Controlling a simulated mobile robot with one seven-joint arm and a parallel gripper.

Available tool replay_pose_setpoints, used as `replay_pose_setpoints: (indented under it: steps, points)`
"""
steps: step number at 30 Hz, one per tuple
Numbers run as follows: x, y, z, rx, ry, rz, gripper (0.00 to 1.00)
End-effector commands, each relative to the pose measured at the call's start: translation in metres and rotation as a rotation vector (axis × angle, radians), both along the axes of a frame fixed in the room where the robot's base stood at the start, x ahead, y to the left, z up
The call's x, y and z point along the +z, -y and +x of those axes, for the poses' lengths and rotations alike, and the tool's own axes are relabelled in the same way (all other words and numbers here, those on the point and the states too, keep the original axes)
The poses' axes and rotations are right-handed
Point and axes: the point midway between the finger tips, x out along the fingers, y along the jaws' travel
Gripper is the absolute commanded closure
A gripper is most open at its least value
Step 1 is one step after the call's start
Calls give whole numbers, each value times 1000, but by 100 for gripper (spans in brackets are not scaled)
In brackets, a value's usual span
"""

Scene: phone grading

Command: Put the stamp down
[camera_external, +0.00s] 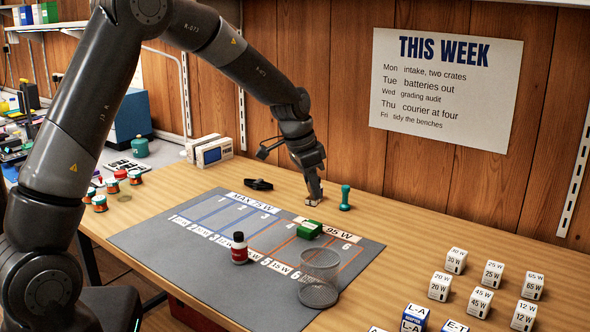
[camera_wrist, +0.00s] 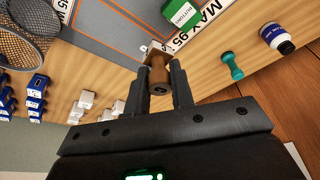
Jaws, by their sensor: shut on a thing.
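My gripper (camera_external: 315,194) is at the back edge of the grey mat, pointing down. In the wrist view its two fingers (camera_wrist: 161,92) are shut around a stamp (camera_wrist: 159,74) with a brown, wood-like handle. The stamp's pale base shows just below my fingertips in the external view (camera_external: 312,203), low at the table surface beside the mat. I cannot tell whether the base touches the table.
A green box (camera_external: 309,229) lies on the grey mat (camera_external: 190,270) close in front of my gripper.

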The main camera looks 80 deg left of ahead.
Motion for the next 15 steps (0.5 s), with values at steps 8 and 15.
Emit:
replay_pose_setpoints:
  steps: [8, 15]
  points:
    - [1, -60, -69, 197, 1, 0, 100]
    - [-12, -88, -89, 235, 0, -3, 100]
